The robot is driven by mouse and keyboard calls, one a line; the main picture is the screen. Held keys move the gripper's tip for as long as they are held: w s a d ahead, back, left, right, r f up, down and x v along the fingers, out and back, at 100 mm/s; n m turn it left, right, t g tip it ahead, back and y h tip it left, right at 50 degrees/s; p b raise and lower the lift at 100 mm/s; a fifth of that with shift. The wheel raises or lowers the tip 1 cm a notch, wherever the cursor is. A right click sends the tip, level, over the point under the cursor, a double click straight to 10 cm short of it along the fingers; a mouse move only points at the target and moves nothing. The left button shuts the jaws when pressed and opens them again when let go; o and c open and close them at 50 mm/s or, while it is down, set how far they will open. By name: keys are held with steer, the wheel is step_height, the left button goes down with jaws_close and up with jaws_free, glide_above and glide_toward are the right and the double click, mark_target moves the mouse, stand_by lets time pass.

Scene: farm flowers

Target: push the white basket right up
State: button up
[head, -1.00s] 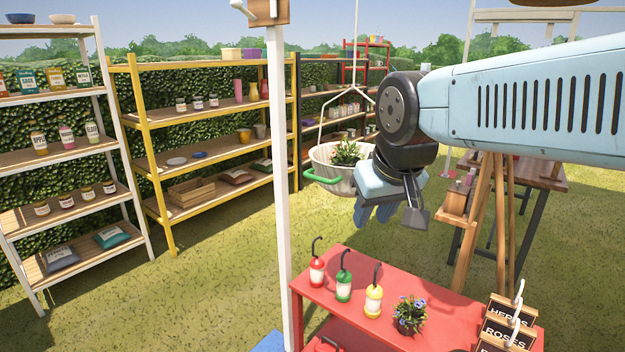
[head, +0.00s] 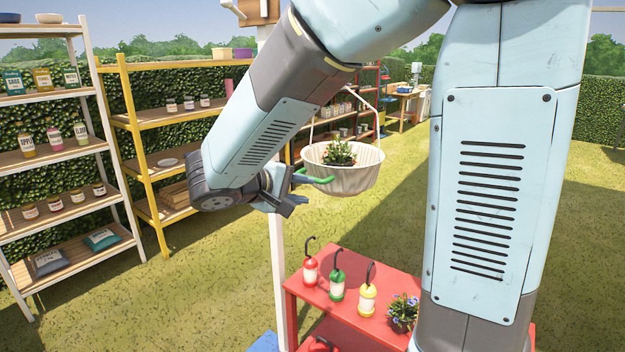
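The white basket (head: 358,180) hangs in the middle of the head view. It holds a green plant with red flowers (head: 339,153) and has a green handle (head: 316,178) on its left side. Thin white hanger rods rise from its rim, and my arm hides their upper parts. My gripper (head: 296,191) is at the left of the basket, beside the green handle. Its fingers overlap the handle's left end in the picture; I cannot tell whether they touch it or how far apart they are.
A white post (head: 279,265) stands below and behind my gripper. A red table (head: 318,294) with several small lanterns and a flower pot is in front and below. Yellow shelves (head: 122,95) and white shelves (head: 92,150) stand at the left. Open grass lies right of the basket.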

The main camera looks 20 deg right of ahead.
steer(key=w+a+n+t, duration=0.1)
steer(key=w+a+t, duration=0.2)
steer(key=a, duration=0.2)
glide_toward(337, 172)
steer(key=shift+h, duration=0.4)
steer(key=w+f, duration=0.1)
steer(key=w, duration=0.1)
steer(key=w+f, duration=0.1)
steer(key=w, duration=0.1)
steer(key=w+f, duration=0.1)
steer(key=w, duration=0.1)
steer(key=shift+d+f, duration=0.1)
steer(key=shift+f, duration=0.15)
jaws_close()
